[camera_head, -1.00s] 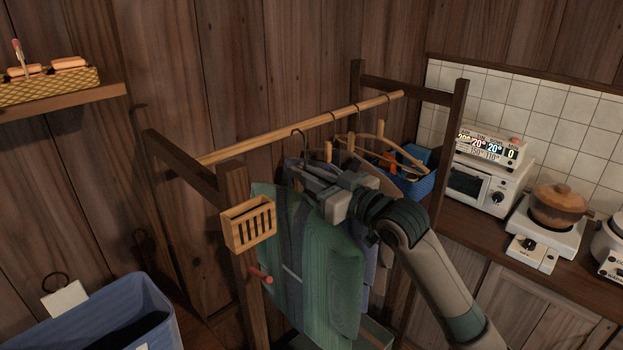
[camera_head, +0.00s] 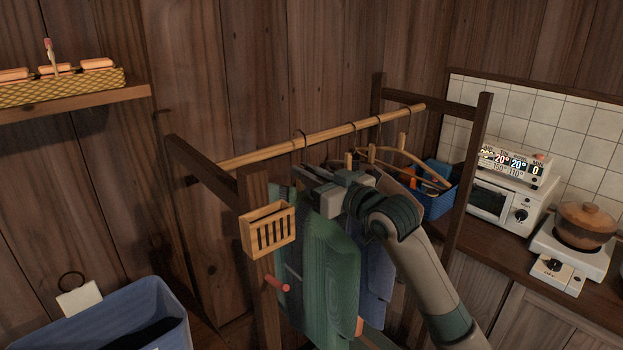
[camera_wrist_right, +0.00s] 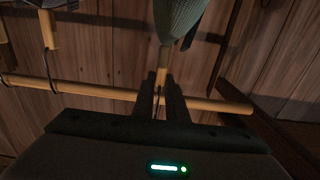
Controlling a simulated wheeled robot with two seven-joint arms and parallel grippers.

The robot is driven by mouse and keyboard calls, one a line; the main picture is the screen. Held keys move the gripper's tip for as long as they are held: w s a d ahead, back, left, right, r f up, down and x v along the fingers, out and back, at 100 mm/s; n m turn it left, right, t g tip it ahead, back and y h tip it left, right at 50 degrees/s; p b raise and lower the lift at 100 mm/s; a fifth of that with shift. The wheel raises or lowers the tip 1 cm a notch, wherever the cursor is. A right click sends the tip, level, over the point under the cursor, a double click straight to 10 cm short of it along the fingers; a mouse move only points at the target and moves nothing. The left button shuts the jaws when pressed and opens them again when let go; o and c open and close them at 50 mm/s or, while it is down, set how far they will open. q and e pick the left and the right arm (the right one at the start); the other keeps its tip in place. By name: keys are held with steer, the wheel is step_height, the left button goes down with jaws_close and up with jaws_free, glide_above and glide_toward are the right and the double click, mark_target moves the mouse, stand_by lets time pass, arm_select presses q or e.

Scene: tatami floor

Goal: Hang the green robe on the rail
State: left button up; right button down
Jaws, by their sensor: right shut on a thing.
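The green robe (camera_head: 330,265) hangs upright on a hanger below the wooden rail (camera_head: 340,131). My right gripper (camera_head: 312,178) is shut on the hanger's neck, just under the rail and above the robe. The hanger's hook (camera_head: 299,138) shows at the rail, its top a little above the bar; I cannot tell whether it rests on it. In the right wrist view the fingers (camera_wrist_right: 161,95) close on the light wooden hanger neck (camera_wrist_right: 163,62), beside the rail (camera_wrist_right: 105,92), with the robe (camera_wrist_right: 180,18) at the top. My left gripper is out of view.
Wooden hangers (camera_head: 400,152) and a blue-grey garment (camera_head: 377,280) hang farther right on the rail. A slatted wooden box (camera_head: 268,230) is on the near post. A blue bin (camera_head: 130,315) stands lower left. A counter with a toaster oven (camera_head: 500,203) is at right.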

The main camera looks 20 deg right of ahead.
mark_target(298, 188)
steer(key=shift+b+x, duration=0.55)
steer(key=shift+x, duration=0.8)
steer(key=shift+w+a, duration=0.1)
steer(key=shift+w, duration=0.1)
steer(key=shift+f+b, duration=0.5)
steer(key=shift+f, duration=0.55)
